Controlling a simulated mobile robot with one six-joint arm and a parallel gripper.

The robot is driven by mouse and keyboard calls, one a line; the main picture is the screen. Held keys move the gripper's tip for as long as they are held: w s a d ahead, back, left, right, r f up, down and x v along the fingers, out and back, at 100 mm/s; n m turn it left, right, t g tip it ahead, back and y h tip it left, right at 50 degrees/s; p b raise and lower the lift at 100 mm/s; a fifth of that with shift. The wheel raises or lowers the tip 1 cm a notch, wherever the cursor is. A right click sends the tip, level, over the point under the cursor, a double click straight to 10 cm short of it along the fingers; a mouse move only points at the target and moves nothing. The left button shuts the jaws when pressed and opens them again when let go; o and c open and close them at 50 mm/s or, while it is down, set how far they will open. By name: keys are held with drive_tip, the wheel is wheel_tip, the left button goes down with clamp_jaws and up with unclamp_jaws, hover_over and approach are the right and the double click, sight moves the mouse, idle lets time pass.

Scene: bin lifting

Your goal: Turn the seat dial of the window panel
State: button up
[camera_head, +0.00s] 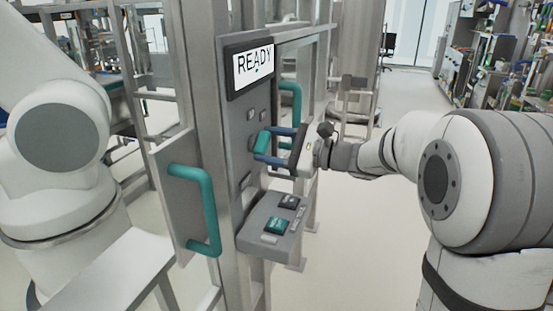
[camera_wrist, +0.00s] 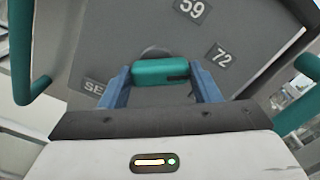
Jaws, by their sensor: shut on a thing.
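The seat dial is a teal bar knob (camera_head: 261,142) on the front of the grey window panel (camera_head: 236,122). In the wrist view the dial (camera_wrist: 158,71) lies crosswise between two blue fingers, with a dark mark near its right end. My gripper (camera_head: 268,146) reaches the panel from the right and is shut on the dial; the wrist view shows the fingers (camera_wrist: 161,80) at its two ends. Plates reading 59 (camera_wrist: 190,9) and 72 (camera_wrist: 220,55) are above and right of the dial. A plate starting with "SE" (camera_wrist: 93,87) is partly hidden by the left finger.
A READY screen (camera_head: 254,63) tops the panel. Teal handles stand left (camera_head: 206,205) and behind right (camera_head: 296,95).

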drive_tip(key=shift+s+a+n+b, duration=0.1)
drive_tip(key=shift+n+b, duration=0.35)
drive_tip(key=shift+n, duration=0.15)
drive_tip(key=o, duration=0.8)
drive_tip(key=shift+a, duration=0.15)
drive_tip(key=shift+o, duration=0.9)
drive_tip(key=v, duration=0.8)
